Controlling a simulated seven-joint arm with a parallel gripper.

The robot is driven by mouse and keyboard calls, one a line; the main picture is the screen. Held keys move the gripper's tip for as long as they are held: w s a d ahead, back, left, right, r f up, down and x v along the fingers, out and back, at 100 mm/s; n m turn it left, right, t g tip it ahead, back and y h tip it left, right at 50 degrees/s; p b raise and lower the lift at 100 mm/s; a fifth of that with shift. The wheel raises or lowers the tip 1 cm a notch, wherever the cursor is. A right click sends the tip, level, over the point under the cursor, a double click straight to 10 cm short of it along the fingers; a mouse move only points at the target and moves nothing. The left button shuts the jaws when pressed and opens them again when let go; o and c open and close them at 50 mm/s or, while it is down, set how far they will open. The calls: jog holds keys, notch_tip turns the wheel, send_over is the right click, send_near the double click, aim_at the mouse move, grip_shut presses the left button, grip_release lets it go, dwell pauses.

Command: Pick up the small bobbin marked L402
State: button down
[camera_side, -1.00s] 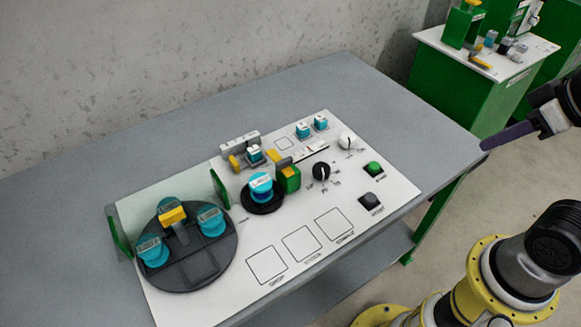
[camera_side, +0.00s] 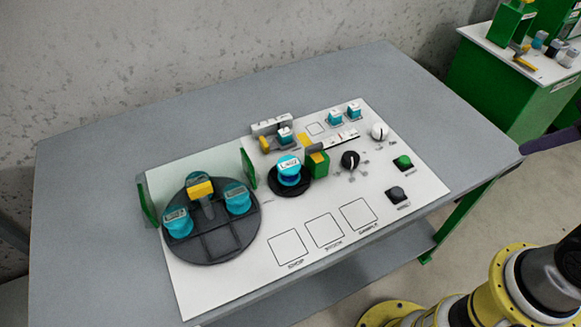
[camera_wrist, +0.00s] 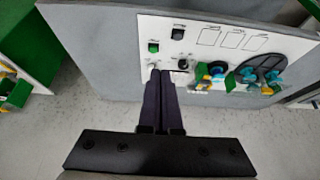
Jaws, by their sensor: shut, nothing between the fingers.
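A teal bobbin (camera_side: 289,170) with a white label stands upright on a small black disc on the white panel; its label seems to read L402. In the wrist view it seems to be the blue round piece (camera_wrist: 216,70). Smaller teal pieces with white tops (camera_side: 334,118) (camera_side: 354,110) (camera_side: 284,136) stand towards the back of the panel; their marks are too small to read. My gripper (camera_wrist: 161,75) is shut and empty, its long dark fingers together, apart from the bobbins. In the side view only a dark purple finger part shows at the right edge, beyond the table.
A dark round tray (camera_side: 215,240) at the left holds larger teal bobbins and a yellow block. Green plates (camera_side: 248,168) and a green block (camera_side: 317,163) flank the disc. Knobs (camera_side: 350,159) and buttons (camera_side: 402,161) are at the right. The panel's front squares are bare.

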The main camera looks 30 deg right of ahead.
jog(key=c, duration=1.6)
grip_release()
jog(key=shift+c, duration=0.6)
grip_release()
